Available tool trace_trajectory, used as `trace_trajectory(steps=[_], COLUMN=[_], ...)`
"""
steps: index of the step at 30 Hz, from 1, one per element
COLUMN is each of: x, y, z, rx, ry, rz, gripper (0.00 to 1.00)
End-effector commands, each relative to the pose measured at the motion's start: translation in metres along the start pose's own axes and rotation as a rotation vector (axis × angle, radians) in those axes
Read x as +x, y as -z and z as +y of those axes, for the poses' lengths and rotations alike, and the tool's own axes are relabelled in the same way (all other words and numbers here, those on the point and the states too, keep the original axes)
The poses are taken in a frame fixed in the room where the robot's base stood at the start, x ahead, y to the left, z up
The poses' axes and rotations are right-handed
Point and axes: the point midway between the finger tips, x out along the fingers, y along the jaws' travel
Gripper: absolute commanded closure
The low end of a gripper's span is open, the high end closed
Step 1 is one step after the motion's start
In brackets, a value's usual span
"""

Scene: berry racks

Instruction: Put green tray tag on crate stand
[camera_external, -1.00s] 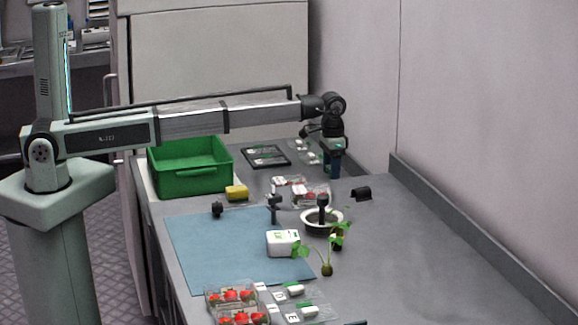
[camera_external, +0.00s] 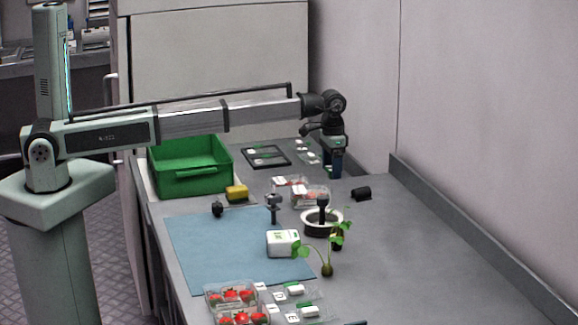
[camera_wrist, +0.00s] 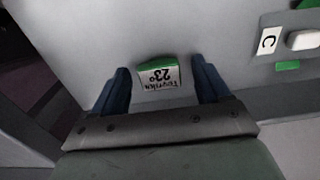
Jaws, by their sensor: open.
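A small tag (camera_wrist: 158,78) with a green top and a white printed face reading "Favorita 23°" shows upside down in the wrist view. My gripper (camera_wrist: 160,66) is open, with one blue finger on each side of the tag and visible gaps between. In the external view my gripper (camera_external: 335,166) points down at the back right of the counter, and the tag there is largely hidden behind it. A green crate (camera_external: 195,183) stands at the back left. I cannot clearly tell a separate crate stand.
A black frame (camera_external: 284,163) and clear plates with small white and green pieces lie left of my gripper. Berry punnets (camera_external: 310,196), a white bowl (camera_external: 310,228), a black cylinder (camera_external: 361,194) and seedlings stand nearer. A blue mat (camera_external: 200,250) covers the left. The right counter is clear.

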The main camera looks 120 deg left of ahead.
Motion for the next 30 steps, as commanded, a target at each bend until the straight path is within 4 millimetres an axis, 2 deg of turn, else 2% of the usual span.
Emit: trace_trajectory(steps=[12,18,24,30], x=[-0.074,-0.101,-0.113,-0.115], y=[0.001,0.001,0.0,0.0], z=[0.0,0.0,0.0,0.0], rx=[0.0,0.0,0.0,0.0], ry=[0.0,0.0,0.0,0.0], rz=[0.002,0.001,0.0,0.0], gripper=[0.24,0.24,0.24,0.24])
